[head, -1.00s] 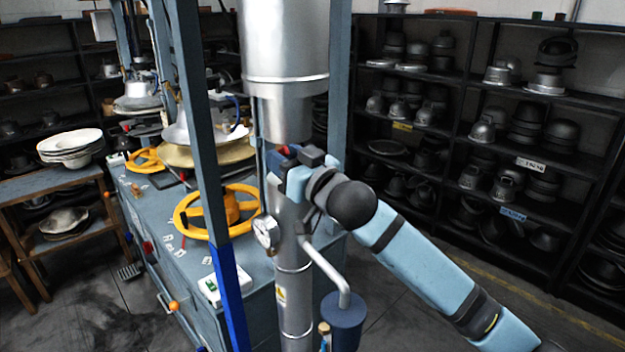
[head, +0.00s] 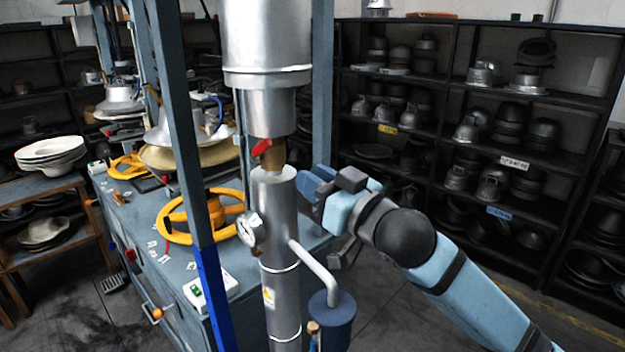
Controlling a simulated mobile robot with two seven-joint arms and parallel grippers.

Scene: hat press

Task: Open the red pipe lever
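The red pipe lever (head: 262,147) sits on a short brass-coloured valve section of the vertical metal pipe (head: 277,215), just below the wide silver cylinder. It slants, with its lower end pointing left. My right gripper (head: 308,185) is to the right of the pipe and a little lower than the lever. A gap shows between it and the lever, and the lever is in plain view. The gripper holds nothing that I can see, and its finger opening is hard to make out from this angle. My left gripper is not in view.
A pressure gauge (head: 250,230) sticks out left of the pipe, and a bent side tube joins a blue-grey canister (head: 331,318) at lower right. A blue frame post (head: 214,290) stands left. Yellow handwheels (head: 205,217) sit on the machine. Dark shelves hold metal moulds behind.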

